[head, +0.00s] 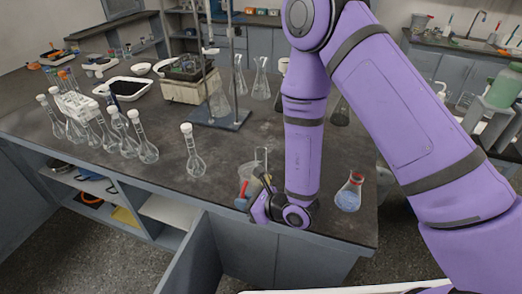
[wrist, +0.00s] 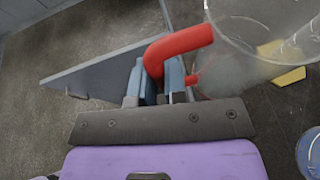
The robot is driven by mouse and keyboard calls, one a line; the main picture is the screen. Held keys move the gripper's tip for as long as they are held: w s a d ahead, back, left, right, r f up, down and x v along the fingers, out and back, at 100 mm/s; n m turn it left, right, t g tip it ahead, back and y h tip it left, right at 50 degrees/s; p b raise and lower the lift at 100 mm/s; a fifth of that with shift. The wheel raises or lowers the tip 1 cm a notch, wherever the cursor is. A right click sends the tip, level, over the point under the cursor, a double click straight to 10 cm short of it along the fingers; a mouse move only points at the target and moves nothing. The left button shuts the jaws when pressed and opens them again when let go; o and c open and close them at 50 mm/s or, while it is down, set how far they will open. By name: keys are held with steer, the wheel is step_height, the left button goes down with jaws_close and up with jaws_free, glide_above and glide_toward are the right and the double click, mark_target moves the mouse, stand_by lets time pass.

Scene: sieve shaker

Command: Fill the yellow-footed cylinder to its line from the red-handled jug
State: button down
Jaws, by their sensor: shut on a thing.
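The clear jug (head: 249,172) is held near the table's front edge, and its red handle (wrist: 178,48) is between my gripper's fingers (wrist: 160,85). In the head view my gripper (head: 246,203) is low at the table edge, shut on that handle. The jug body (wrist: 232,70) fills the upper right of the wrist view; its liquid level is not clear. A thin clear cylinder (head: 263,158) shows behind the jug in the head view. A yellow foot (wrist: 291,77) shows beside and through the jug in the wrist view. The cylinder's line and filling cannot be made out.
A conical flask with bluish liquid and a red collar (head: 350,192) stands right of my arm. A white-stoppered flask (head: 193,150) and several more stand left. A stand on a blue base (head: 218,118) is behind. The tabletop (head: 225,155) left of the jug is clear.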

steer(key=shift+w+d+r+m+g, duration=0.1)
steer(key=shift+w+r+m+g, duration=0.1)
steer(key=shift+w+r+m, duration=0.3)
steer(key=shift+w+d+r+m+g, duration=0.1)
steer(key=shift+r+m+g, duration=0.1)
steer(key=shift+r, duration=0.5)
steer(key=shift+w+d+r+m+g+y, duration=0.2)
steer(key=shift+w+r+m+g, duration=0.35)
steer(key=shift+r, duration=0.35)
steer(key=shift+w+d+r+m+g+y, duration=0.1)
steer(key=shift+w+d+r+m+g, duration=0.2)
steer(key=shift+w+r+m, duration=0.5)
steer(key=shift+w+d+r+m+g+y, duration=0.15)
steer(key=shift+w+r+m+g, duration=0.2)
steer(key=shift+r, duration=0.55)
steer(key=shift+w+r+m+g+y, duration=0.15)
steer(key=shift+w+r+g, duration=0.25)
steer(key=shift+r, duration=0.45)
steer(key=shift+w+d+r+m+g+y, duration=0.1)
steer(key=shift+w+r+m+g, duration=0.3)
steer(key=shift+r, duration=0.5)
steer(key=shift+w+d+r+m+p, duration=0.15)
steer(key=shift+w+r+m+p, duration=0.25)
steer(key=shift+r, duration=0.4)
steer(key=shift+w+d+r+m+g+y+p, duration=0.1)
steer(key=shift+w+r+m+g+y+p, duration=0.25)
steer(key=shift+r+m+g+p, duration=0.25)
stand_by(1.0)
